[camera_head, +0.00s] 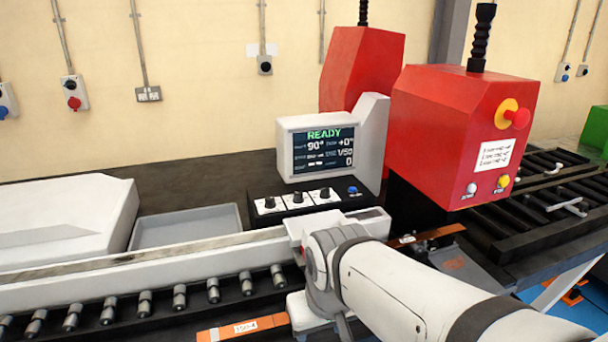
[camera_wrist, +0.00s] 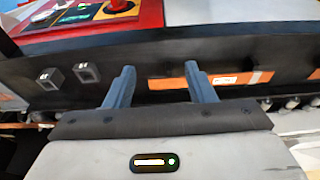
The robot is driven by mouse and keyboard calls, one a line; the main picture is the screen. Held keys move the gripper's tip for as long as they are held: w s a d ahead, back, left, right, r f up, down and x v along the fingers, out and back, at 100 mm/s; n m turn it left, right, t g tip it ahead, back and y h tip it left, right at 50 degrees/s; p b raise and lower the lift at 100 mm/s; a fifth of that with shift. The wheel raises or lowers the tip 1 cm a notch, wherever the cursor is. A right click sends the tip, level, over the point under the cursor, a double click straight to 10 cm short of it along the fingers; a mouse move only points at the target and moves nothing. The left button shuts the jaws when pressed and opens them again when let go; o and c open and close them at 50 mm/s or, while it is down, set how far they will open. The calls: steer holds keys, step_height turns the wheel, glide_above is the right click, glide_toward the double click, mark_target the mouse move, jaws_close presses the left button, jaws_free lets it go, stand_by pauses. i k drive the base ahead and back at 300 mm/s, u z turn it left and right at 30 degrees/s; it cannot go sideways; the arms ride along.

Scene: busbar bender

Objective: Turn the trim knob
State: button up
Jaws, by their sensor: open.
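The control panel (camera_head: 307,203) below the screen carries three small black knobs on white label plates: a left knob (camera_head: 270,202), a middle knob (camera_head: 297,197) and a right knob (camera_head: 325,192). Their labels are too small to read, so I cannot tell which is the trim knob. The screen (camera_head: 322,149) reads READY, with 90° and +0°. My gripper (camera_wrist: 160,72) has its two fingers wide apart with nothing gripped. An orange labelled bar (camera_wrist: 225,80) lies beyond the fingers. In the head view my arm is right of and in front of the panel, and the fingers are not clear.
A blue button (camera_head: 352,190) sits right of the knobs. A red machine housing (camera_head: 440,125) with a red-and-yellow stop button (camera_head: 516,115) stands to the right. A roller track (camera_head: 179,298) and a labelled copper bar (camera_head: 245,328) lie in front. A grey tray (camera_head: 185,228) is left of the panel.

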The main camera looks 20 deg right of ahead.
mark_target(324, 195)
steer(key=z, duration=0.3)
steer(key=k, duration=1.15)
steer(key=z, duration=1.15)
steer(key=i, duration=0.95)
steer(key=u, duration=0.4)
steer(key=k, duration=0.6)
steer(key=u, duration=0.2)
steer(key=i, duration=1.05)
steer(key=u, duration=0.5)
